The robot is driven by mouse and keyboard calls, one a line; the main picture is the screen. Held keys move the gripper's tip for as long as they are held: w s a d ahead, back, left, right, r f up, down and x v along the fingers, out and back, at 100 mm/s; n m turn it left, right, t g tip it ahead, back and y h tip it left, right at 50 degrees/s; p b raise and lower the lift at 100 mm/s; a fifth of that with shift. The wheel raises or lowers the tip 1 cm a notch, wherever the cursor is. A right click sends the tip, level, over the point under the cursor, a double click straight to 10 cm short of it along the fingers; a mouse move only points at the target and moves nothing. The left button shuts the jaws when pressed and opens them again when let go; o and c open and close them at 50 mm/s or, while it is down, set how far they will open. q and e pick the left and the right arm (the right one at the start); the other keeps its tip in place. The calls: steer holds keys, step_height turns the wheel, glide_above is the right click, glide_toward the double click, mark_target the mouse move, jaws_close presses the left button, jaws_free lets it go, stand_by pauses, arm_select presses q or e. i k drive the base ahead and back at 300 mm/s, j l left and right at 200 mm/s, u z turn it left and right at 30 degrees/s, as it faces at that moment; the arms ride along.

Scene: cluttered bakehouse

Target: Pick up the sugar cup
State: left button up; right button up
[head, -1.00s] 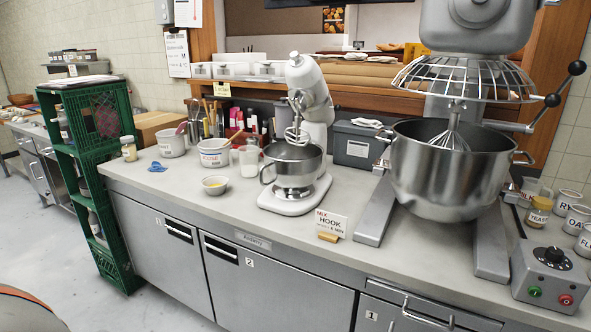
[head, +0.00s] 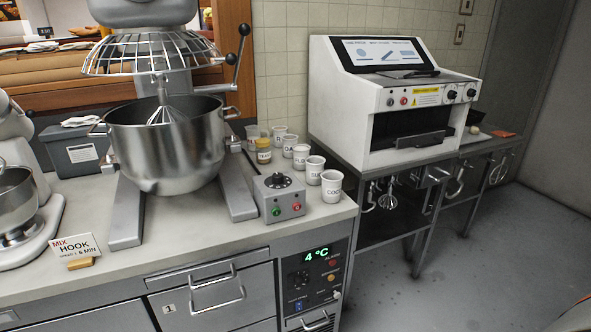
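The sugar cup (head: 314,171) is a white cup with dark lettering that seems to begin "SU". It stands upright near the right end of the steel counter, in a row of similar labelled cups. The cup lettered "COCO…" (head: 331,187) stands just in front of it, close to the counter's right edge. Another white cup (head: 300,157) stands just behind it.
A grey control box (head: 278,197) stands left of the cups, beside the big steel mixer bowl (head: 167,145). A white machine (head: 390,100) stands on the table to the right. Open floor (head: 480,260) lies at right.

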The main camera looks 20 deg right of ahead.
mark_target(315, 171)
steer(key=i+l+u, duration=0.1)
steer(key=l, duration=0.4)
steer(key=i+l, duration=0.15)
steer(key=l, duration=0.4)
steer(key=i+l+u, duration=0.15)
steer(key=l, duration=0.35)
steer(key=i+l, duration=0.1)
steer(key=l, duration=0.45)
steer(key=i+l+u, duration=0.15)
steer(key=l, duration=0.35)
steer(key=k, duration=0.05)
